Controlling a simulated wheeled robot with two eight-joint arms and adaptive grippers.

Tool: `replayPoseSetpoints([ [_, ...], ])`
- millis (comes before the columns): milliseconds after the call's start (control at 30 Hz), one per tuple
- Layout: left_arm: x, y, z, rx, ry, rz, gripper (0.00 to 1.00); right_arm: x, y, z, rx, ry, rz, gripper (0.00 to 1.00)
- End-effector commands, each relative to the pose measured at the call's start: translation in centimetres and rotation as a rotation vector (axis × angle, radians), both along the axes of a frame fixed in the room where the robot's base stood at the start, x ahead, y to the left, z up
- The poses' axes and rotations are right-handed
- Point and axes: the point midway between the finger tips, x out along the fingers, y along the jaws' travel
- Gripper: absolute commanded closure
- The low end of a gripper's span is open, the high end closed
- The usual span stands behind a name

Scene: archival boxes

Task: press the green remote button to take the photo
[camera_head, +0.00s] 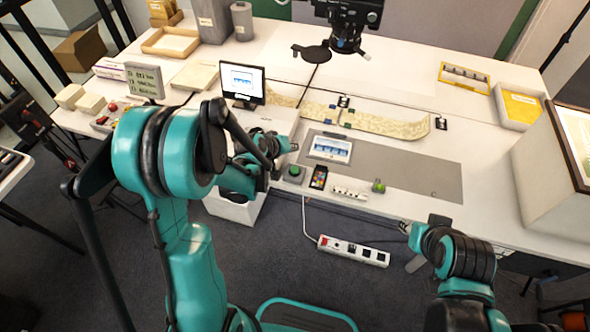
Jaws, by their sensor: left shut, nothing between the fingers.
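The green remote button (294,171) sits on a small dark box near the front edge of the white table. My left gripper (292,147) is shut and empty, just above and behind the button in the picture, apart from it as far as I can tell. My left arm covers much of the left part of the table. My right gripper (406,228) is low at the right, in front of the table edge; its fingers are too small to read. A dark camera (350,14) hangs over the back of the table.
A long parchment strip (385,127) lies behind. A power strip (353,251) hangs below the edge. A large box (540,180) stands at the right.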

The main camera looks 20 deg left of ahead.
Motion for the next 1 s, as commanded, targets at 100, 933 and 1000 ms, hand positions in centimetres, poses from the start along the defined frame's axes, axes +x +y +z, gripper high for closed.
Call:
replayPoseSetpoints([
  [100,0.0,0.0,0.0,0.0,0.0,0.0,1.0,0.0,0.0,0.0,0.0,0.0,0.0,0.68],
  [933,0.0,0.0,-8.6,0.001,0.0,0.0,1.0,0.0,0.0,-7.0,0.0,0.0,0.0,0.68],
  [1000,0.0,0.0,-8.9,0.001,0.0,0.0,1.0,0.0,0.0,-7.1,0.0,0.0,0.0,0.68],
])
